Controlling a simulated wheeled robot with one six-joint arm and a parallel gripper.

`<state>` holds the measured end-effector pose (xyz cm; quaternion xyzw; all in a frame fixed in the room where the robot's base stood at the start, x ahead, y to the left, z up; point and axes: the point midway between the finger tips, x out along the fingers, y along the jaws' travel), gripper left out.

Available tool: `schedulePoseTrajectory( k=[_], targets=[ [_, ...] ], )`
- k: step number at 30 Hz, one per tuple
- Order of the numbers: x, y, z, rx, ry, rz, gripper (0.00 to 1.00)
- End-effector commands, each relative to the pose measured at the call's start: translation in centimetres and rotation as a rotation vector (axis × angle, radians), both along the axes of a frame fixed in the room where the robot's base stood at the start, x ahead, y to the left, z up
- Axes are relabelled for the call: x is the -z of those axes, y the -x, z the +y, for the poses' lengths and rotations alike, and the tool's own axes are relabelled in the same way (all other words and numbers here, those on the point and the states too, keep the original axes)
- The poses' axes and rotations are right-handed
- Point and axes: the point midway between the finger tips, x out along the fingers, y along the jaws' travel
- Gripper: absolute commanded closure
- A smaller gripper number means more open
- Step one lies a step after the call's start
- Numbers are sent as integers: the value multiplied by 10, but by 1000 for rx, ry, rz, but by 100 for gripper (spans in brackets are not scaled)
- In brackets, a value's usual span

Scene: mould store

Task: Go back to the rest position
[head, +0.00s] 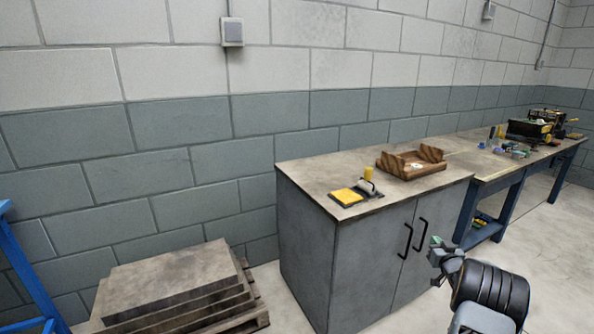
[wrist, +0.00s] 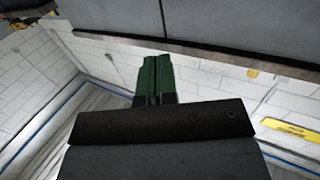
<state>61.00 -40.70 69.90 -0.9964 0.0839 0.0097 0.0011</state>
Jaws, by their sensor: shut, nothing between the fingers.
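My gripper (head: 437,249) is at the lower right of the head view, in front of the grey cabinet (head: 312,250) and just right of its black door handles (head: 414,240). In the wrist view its green fingers (wrist: 154,78) lie side by side, shut, with nothing held. In the head view I cannot tell whether it touches the cabinet; it seems apart from it. My arm's dark cuff fills part of the lower right.
On the cabinet top stand a wooden tray (head: 428,172), a yellow pad (head: 346,196) and a small yellow cylinder (head: 368,172). A blue-legged workbench (head: 505,208) with tools stands beyond. Stacked slabs (head: 165,275) lie lower left. Floor at right is clear.

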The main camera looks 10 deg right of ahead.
Motion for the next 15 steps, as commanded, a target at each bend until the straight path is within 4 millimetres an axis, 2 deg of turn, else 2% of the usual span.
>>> schedulePoseTrajectory(
  k=[1,2,5,6,8,9,11,14,15],
  targets=[
    [-22,-5,8,6,8,11,100],
    [-34,-7,13,16,11,25,100],
    [-88,-15,42,60,21,98,100],
    [-112,-16,58,81,24,139,100],
    [-149,-13,85,113,21,210,100],
    [-172,-8,106,130,19,263,100],
    [-203,5,138,150,10,344,100],
    [-246,37,193,160,-11,487,100],
    [-261,54,215,156,-21,547,100]
  ],
)
